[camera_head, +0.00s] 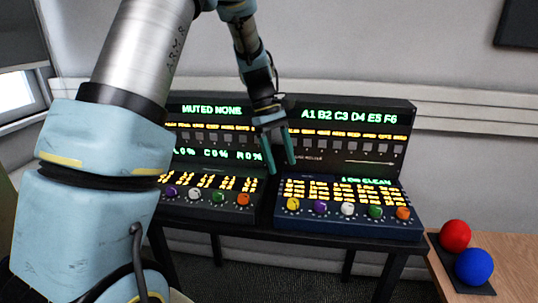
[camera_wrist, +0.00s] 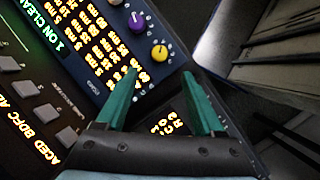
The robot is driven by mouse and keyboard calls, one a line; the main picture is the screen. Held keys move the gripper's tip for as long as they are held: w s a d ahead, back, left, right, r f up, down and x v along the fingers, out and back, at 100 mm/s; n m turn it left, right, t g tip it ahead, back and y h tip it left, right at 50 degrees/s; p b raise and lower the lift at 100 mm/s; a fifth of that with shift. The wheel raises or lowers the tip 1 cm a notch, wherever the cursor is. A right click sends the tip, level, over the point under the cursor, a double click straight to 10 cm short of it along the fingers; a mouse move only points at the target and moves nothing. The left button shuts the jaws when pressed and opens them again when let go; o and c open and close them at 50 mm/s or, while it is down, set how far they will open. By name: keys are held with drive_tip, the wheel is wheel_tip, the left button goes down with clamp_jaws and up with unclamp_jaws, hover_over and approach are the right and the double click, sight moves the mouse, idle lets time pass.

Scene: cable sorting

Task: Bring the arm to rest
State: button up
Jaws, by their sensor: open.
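My gripper (camera_head: 282,172) hangs at the end of my arm in the head view, in front of the gap between two console units. Its two teal fingers are apart with nothing between them. In the wrist view my gripper (camera_wrist: 160,88) also shows open and empty, with part of the right console (camera_wrist: 85,70) and its knobs beyond the fingers. The gap between the fingertips and the consoles is hard to judge. My arm comes in from the left of the head view and bends down to the gripper.
The left console (camera_head: 205,205) and the right console (camera_head: 340,222), with lit displays and coloured knobs, stand on a dark table (camera_head: 290,236). At the right, a red ball (camera_head: 455,236) and a blue ball (camera_head: 474,266) sit on a dark pad on a wooden surface (camera_head: 518,258).

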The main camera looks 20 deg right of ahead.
drive_tip(key=shift+a, duration=0.1)
drive_tip(key=s+a+m+t+y, duration=0.1)
drive_tip(key=s+a, duration=0.3)
drive_tip(key=a, duration=0.9)
drive_tip(key=s+a+m+t+y, duration=0.1)
drive_tip(key=s+a+m+t, duration=0.3)
drive_tip(key=a, duration=1)
drive_tip(key=shift+a+f+m+t, duration=0.25)
drive_tip(key=shift+f+m+t, duration=0.05)
drive_tip(key=shift+f, duration=0.1)
